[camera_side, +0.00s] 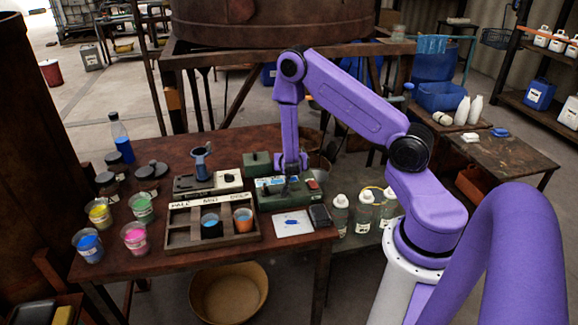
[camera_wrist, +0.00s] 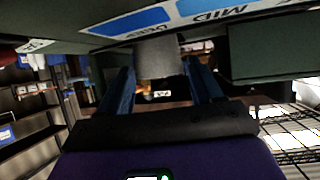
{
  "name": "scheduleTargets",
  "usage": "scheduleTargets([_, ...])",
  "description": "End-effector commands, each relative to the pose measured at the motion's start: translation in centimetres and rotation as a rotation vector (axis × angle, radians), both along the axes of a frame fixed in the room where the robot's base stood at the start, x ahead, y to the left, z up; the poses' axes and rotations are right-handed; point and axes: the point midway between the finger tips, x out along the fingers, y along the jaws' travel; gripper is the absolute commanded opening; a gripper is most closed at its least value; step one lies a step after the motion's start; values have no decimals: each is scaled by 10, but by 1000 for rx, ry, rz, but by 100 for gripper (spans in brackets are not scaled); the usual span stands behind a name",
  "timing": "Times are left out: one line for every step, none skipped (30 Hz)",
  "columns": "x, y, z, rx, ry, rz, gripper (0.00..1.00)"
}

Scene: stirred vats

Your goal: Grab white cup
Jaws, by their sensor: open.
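My gripper (camera_side: 290,185) points down over the dark green device (camera_side: 268,199) at the right of the brown table. In the wrist view my gripper (camera_wrist: 158,75) has its two dark fingers apart. A pale grey-white piece (camera_wrist: 157,55) shows between and beyond them; I cannot tell whether it is a cup, or whether it touches the fingers. No plain white cup stands out in the side view. Pale-walled cups there hold yellow (camera_side: 100,213), green (camera_side: 141,206), blue (camera_side: 88,245) and pink (camera_side: 135,238) paint.
A compartment tray (camera_side: 185,238) holds a dark blue cup (camera_side: 211,225) and an orange cup (camera_side: 243,220). A white card (camera_side: 293,223) lies near the front right.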

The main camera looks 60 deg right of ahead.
Motion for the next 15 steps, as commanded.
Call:
scheduleTargets([1, -2, -1, 0, 0, -1, 65])
scheduleTargets([1, -3, -2, 0, 0, -1, 65])
scheduleTargets([2, -3, -2, 0, 0, -1, 65])
scheduleTargets([2, -3, -2, 0, 0, -1, 65])
scheduleTargets([2, -3, -2, 0, 0, -1, 65])
scheduleTargets([2, -3, -2, 0, 0, -1, 65])
scheduleTargets([2, -3, -2, 0, 0, -1, 65])
scheduleTargets([2, -3, -2, 0, 0, -1, 65])
scheduleTargets([2, -3, -2, 0, 0, -1, 59])
scheduleTargets([2, -3, -2, 0, 0, 0, 49])
scheduleTargets([2, -3, -2, 0, 0, -1, 39])
scheduleTargets([2, -3, -2, 0, 0, -1, 26])
scheduleTargets([2, -3, -2, 0, 0, -1, 22])
scheduleTargets([2, -3, -2, 0, 0, -1, 22])
scheduleTargets([2, -3, -2, 0, 0, 0, 22])
